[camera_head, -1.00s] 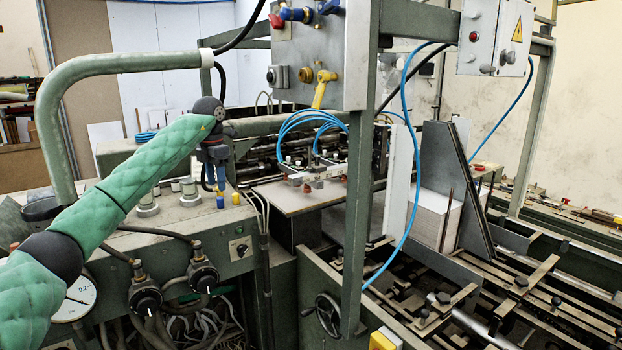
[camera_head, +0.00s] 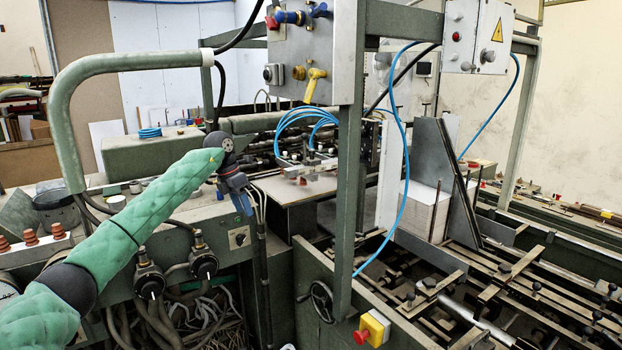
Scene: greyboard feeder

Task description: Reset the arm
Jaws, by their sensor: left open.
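My left arm, in a green padded sleeve, reaches in from the lower left of the head view. My left gripper (camera_head: 243,203) hangs at its end, pointing down, and looks small and dark. It is open, and I see nothing held in it. It is in front of the machine's control panel and left of the flat feed plate (camera_head: 300,188). I cannot tell its exact gap to the machine. My right gripper is not in view.
A grey control box (camera_head: 313,55) with a yellow handle (camera_head: 314,84) hangs on a green post (camera_head: 349,200). Blue hoses (camera_head: 403,140) hang beside it. A stack of greyboard (camera_head: 425,208) stands at right. A handwheel (camera_head: 321,300) and a yellow box with a red button (camera_head: 374,328) are low in front.

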